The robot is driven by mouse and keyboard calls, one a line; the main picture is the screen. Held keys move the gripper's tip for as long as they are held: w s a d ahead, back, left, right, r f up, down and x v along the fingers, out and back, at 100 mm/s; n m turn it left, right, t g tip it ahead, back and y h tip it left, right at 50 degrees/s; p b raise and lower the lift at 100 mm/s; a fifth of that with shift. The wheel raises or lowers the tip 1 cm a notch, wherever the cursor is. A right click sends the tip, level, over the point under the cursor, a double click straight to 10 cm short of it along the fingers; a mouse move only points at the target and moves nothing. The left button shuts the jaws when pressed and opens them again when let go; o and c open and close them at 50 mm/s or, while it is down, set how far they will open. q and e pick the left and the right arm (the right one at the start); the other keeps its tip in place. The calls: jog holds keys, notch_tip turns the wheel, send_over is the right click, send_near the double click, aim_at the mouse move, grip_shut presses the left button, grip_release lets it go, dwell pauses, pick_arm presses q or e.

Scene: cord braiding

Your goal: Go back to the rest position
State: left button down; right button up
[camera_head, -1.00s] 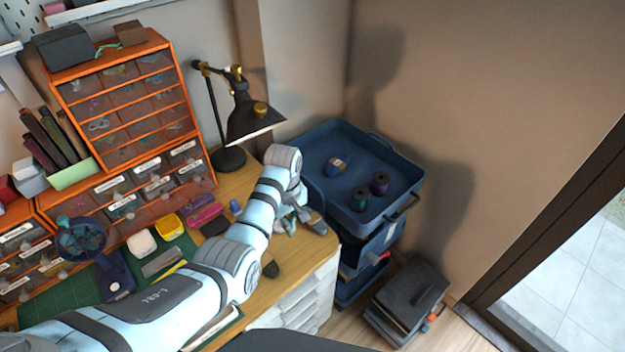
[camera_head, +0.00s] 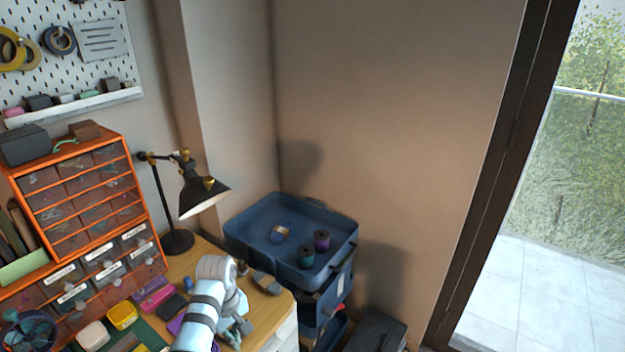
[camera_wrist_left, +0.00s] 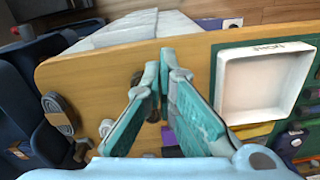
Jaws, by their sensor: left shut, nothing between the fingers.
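My left gripper (camera_head: 238,332) is low in the head view, over the right end of the wooden desk (camera_head: 272,318). In the left wrist view its teal-padded fingers (camera_wrist_left: 165,72) meet at the tips with nothing between them. The wooden desk top (camera_wrist_left: 100,72) lies beyond the fingers. A white square tray (camera_wrist_left: 262,85) is to the right of the fingers, apart from them. My right gripper is in neither view.
A black lamp (camera_head: 178,240) stands behind my left arm. An orange drawer cabinet (camera_head: 82,195) is at left. A blue trolley (camera_head: 262,252) holding spools, including a purple one (camera_head: 321,240), stands beyond the desk. A grey object (camera_head: 266,283) lies near my left gripper.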

pick_arm(q)
jog(key=s+a+f+m+t+y, duration=0.1)
jog(key=s+a+f+m, duration=0.2)
jog(key=s, duration=0.8)
jog(key=s+a+f+m+t, duration=0.2)
jog(key=s+a+f+m, duration=0.15)
jog(key=s, duration=0.65)
jog(key=s+r+m, duration=0.4)
jog(key=s+r, duration=0.2)
jog(key=s, duration=0.3)
notch_tip(320, 180, down, 20)
jog(key=s+a, duration=0.2)
jog(key=s+f+g, duration=0.1)
jog(key=s+f, duration=1.1)
jog(key=s, duration=0.1)
jog(key=shift+s+n+g, duration=0.15)
jog(key=shift+n+g, duration=0.25)
jog(key=shift+n, duration=0.05)
